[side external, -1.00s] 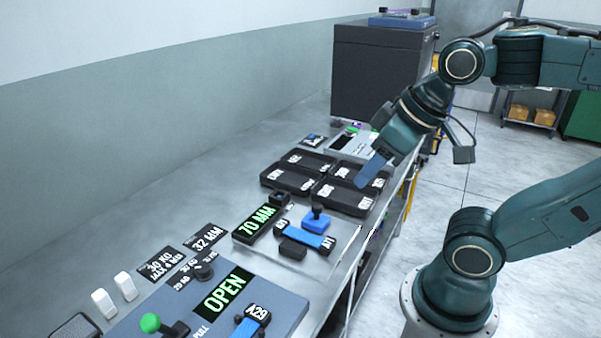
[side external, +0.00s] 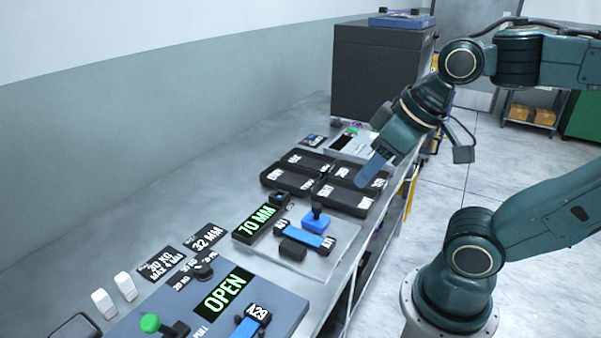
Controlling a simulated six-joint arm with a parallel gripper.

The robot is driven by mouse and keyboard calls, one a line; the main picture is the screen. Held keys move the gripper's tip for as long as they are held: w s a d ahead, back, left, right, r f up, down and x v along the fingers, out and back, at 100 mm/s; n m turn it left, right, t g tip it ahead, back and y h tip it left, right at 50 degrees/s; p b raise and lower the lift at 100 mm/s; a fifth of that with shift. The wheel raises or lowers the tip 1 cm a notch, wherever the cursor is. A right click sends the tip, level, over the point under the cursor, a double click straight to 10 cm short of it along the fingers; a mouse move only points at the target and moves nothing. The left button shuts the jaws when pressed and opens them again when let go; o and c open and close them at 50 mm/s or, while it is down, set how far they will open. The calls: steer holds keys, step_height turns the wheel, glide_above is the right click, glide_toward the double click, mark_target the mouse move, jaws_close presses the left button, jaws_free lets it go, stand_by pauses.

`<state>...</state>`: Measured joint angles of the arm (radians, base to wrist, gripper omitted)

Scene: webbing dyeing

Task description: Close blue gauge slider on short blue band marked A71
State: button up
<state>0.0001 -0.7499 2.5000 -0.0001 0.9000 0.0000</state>
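The short blue band (side external: 303,235) lies across a grey gauge plate (side external: 335,252). Its dark end tags have white lettering that looks like A71, hard to read at this size. The blue gauge slider (side external: 319,223), with a black knob on top, stands at the band's far side. I cannot tell whether it touches the band. A black block (side external: 293,249) sits on the near side. My gripper (side external: 371,170) is above the black trays, beyond the gauge. One blue finger-like part shows, and its opening is hidden.
Several black labelled trays (side external: 289,180) lie behind the gauge. In front is a blue-grey station with an OPEN display (side external: 224,294), a green-knobbed lever (side external: 150,323) and a blue piece tagged A29 (side external: 258,314). A large dark cabinet (side external: 378,75) stands at the back.

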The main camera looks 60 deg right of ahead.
steer(key=c, duration=0.6)
steer(key=shift+w+r, duration=0.1)
steer(key=shift+w, duration=0.1)
jaws_close()
steer(key=w+d+m+g+y, duration=0.1)
steer(key=w+d+m+g, duration=0.1)
steer(key=w+d+m, duration=0.35)
steer(key=w+d+m+g+y, duration=0.1)
steer(key=w+d+m+g, duration=0.15)
steer(key=w, duration=0.55)
steer(key=w+d+f+m+g+y, duration=0.1)
steer(key=w+d+f+m, duration=0.1)
steer(key=d+f, duration=0.3)
steer(key=w+d+f+m+g+y, duration=0.1)
steer(key=w+d+f+m, duration=0.1)
steer(key=d+f+m, duration=0.3)
steer(key=d, duration=0.4)
steer(key=shift+f, duration=0.25)
